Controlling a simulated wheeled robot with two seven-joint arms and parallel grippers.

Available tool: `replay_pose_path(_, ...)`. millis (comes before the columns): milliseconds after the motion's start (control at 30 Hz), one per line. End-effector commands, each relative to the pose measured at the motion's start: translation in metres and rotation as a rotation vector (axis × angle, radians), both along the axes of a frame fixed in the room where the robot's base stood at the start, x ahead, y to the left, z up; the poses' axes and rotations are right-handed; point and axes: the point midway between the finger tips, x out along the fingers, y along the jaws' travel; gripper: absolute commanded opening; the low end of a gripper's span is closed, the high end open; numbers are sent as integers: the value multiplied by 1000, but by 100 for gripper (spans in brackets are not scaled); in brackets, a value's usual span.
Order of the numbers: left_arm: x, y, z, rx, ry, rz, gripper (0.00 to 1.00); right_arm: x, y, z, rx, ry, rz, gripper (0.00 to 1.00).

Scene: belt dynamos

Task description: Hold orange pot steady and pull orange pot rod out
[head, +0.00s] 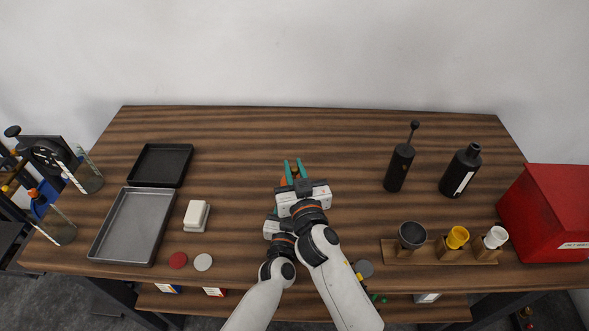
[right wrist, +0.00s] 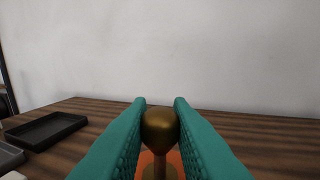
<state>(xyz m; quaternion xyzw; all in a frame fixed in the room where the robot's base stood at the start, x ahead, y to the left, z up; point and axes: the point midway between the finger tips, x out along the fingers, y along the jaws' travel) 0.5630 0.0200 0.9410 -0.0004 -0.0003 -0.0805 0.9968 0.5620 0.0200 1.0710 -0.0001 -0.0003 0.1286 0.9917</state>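The orange pot (head: 283,182) is mostly hidden behind my grippers near the table's middle. In the right wrist view, a blurred orange surface (right wrist: 146,160) lies below the rod. The orange pot rod (right wrist: 158,131) shows there as a brass-coloured rounded knob on a narrower stem. My right gripper (head: 293,164) has its two teal fingers on either side of the knob. The knob fills the gap and appears to touch both fingers. My left gripper (head: 272,214) is low beside the right one and mostly covered by it; its fingers and any contact with the pot are hidden.
A black tray (head: 160,148), a grey metal tray (head: 95,250) and a white block (head: 196,213) lie left. A black cylinder with a knobbed rod (head: 398,168), a black bottle (head: 460,172), a wooden rack (head: 432,259) and a red box (head: 545,210) stand right.

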Motion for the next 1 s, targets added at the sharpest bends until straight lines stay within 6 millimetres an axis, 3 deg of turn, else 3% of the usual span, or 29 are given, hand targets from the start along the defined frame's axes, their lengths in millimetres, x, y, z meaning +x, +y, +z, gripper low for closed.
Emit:
replay_pose_path(233, 0, 1, -2, 0, 3, 0, 9, 0, -1, 6, 1, -3, -2, 0)
replay_pose_path(600, -1, 1, -2, 0, 4, 1, 9, 0, -1, 73, 3, -7, -1, 0)
replay_pose_path(933, -1, 1, -3, 0, 6, 1, 9, 0, 0, 78, 2, -9, 0, 0)
replay_pose_path(967, -1, 1, -3, 0, 6, 1, 9, 0, 0, 78, 2, -9, 0, 20)
replay_pose_path(1000, -1, 1, -3, 0, 7, 1, 9, 0, 0, 78, 2, -9, 0, 26)
